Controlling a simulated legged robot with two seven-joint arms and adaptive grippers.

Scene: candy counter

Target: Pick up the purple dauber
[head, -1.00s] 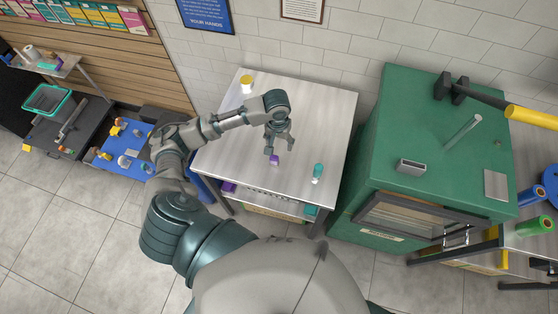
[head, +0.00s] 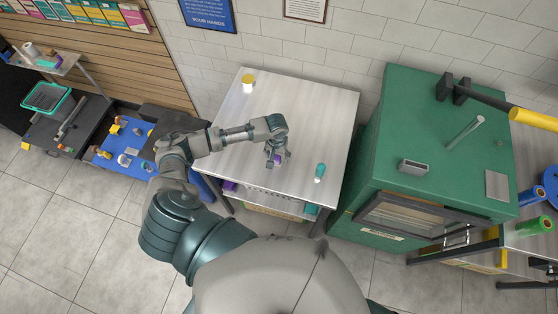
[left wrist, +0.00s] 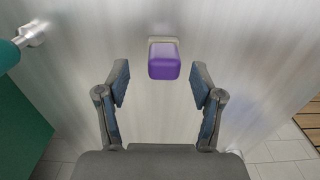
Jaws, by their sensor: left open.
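In the head view my left gripper (head: 276,158) hangs over the table and mostly hides the dauber. My right gripper is not in view.
A teal dauber (head: 319,171) stands to the right on the metal table (head: 315,110), and a yellow one (head: 247,83) at its back left. A green cabinet (head: 400,110) stands right of the table. The table's middle is clear.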

